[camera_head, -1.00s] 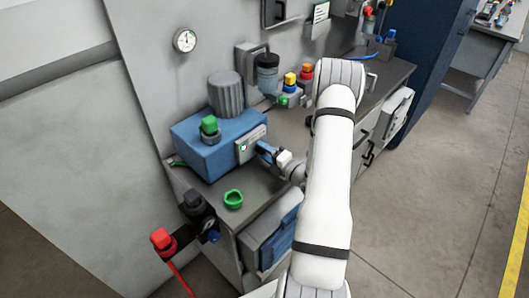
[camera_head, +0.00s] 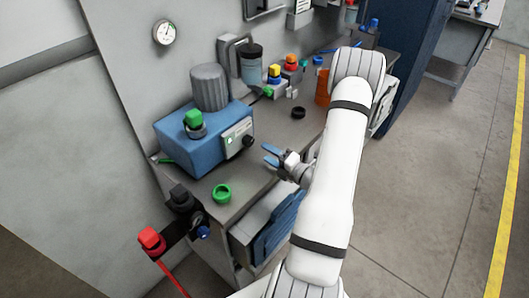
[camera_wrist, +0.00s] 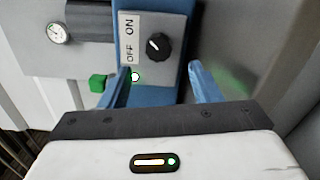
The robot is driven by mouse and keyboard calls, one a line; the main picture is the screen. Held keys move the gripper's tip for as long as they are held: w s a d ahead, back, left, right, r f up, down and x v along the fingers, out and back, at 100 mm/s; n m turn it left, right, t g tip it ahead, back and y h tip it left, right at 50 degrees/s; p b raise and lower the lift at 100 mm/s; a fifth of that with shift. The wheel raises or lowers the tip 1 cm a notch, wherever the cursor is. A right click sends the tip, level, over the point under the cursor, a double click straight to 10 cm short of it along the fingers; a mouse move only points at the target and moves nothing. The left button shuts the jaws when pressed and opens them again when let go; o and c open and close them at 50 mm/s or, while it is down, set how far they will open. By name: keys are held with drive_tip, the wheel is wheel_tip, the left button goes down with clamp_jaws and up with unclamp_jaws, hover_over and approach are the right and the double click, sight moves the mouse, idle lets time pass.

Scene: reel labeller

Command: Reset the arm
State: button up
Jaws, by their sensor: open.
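My gripper (camera_head: 275,156) is open and empty, a little above the front edge of the workbench. It is apart from the blue machine (camera_head: 183,147) and its black knob (camera_head: 249,140). In the wrist view, the blue fingers of my gripper (camera_wrist: 160,92) are spread apart, with the knob (camera_wrist: 158,46) beyond them on a grey panel (camera_wrist: 181,22) marked OFF and ON. The knob's white mark looks slanted; I cannot tell which setting it shows. A small light (camera_wrist: 135,77) glows white-green on the panel.
A green ring (camera_head: 222,194) lies on the bench (camera_head: 262,170) near its front left. A red-handled valve (camera_head: 151,239) sticks out at the near end. A black ring (camera_head: 298,112) and an orange cylinder (camera_head: 322,88) stand further back. Open floor (camera_head: 420,200) lies to the right.

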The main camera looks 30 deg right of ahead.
idle(0.4)
drive_tip(key=s+a+r+n+g+y, duration=0.2)
drive_tip(key=a+r+n+g+y, duration=0.3)
drive_tip(key=a+n, duration=0.4)
drive_tip(key=s+a+r+n+g+y, duration=0.25)
drive_tip(key=a+r+n+g, duration=0.35)
drive_tip(key=a+n, duration=0.3)
drive_tip(key=s+a+r+n+g+h, duration=0.2)
drive_tip(key=s+a+n+g, duration=0.15)
drive_tip(key=n, duration=0.35)
drive_tip(key=s+a+r+n+g+h, duration=0.2)
drive_tip(key=s+n+g, duration=0.1)
drive_tip(key=s+n, duration=0.25)
drive_tip(key=s+d+r+n+t+h, duration=0.3)
drive_tip(key=n+h, duration=0.6)
drive_tip(key=n, duration=0.8)
drive_tip(key=shift+s+d+r+t+h, duration=0.35)
drive_tip(key=shift+s+d+r, duration=0.25)
drive_tip(key=shift+s+r, duration=0.95)
drive_tip(key=shift+w+r+n, duration=0.25)
drive_tip(key=shift+w+r, duration=0.1)
drive_tip(key=shift+w, duration=0.05)
